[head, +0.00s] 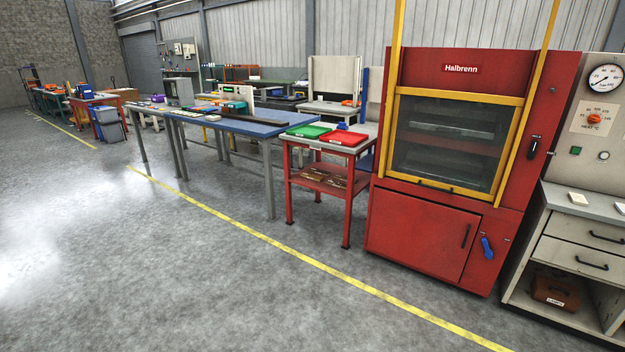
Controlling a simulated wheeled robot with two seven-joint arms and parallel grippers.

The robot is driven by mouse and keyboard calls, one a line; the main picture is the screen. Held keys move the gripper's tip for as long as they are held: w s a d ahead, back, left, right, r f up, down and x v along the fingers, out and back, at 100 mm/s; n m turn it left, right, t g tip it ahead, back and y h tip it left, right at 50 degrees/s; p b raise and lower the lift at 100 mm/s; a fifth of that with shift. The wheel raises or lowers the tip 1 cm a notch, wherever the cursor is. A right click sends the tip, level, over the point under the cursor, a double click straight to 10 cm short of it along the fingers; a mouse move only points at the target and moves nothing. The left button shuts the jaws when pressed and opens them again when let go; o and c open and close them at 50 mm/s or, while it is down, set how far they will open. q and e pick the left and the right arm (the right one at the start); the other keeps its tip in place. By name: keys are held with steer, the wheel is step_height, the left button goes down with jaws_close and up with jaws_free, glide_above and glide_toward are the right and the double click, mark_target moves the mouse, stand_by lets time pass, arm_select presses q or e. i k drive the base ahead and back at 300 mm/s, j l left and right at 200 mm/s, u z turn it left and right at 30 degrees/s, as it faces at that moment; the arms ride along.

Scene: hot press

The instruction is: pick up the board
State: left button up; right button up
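Neither of my grippers is in view. I cannot pick out a board for certain. A green tray (307,132) and a red tray (344,138) lie side by side on top of a small red-legged table (290,141); any contents are too small to tell. Flat brown pieces (322,177) lie on that table's lower shelf. The red press cabinet (425,232), marked "Halbrenn", stands right of the table. Its yellow-framed glass front (450,142) is down, with dark shelves or plates behind it.
A long blue-topped workbench (262,130) with several small items stands left of the small table. A grey cabinet (568,232) with drawers, a gauge (605,78) and a brown box (555,291) is at the right. The floor (180,270) in front is clear, crossed by a yellow line (290,250).

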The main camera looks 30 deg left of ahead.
mark_target(310, 176)
steer(key=i+j+u, duration=0.35)
steer(key=i, duration=0.15)
steer(key=i+j+u, duration=0.2)
steer(key=i+u, duration=0.15)
steer(key=i, duration=0.15)
steer(key=i+u, duration=0.3)
steer(key=i, duration=0.25)
steer(key=j, duration=0.05)
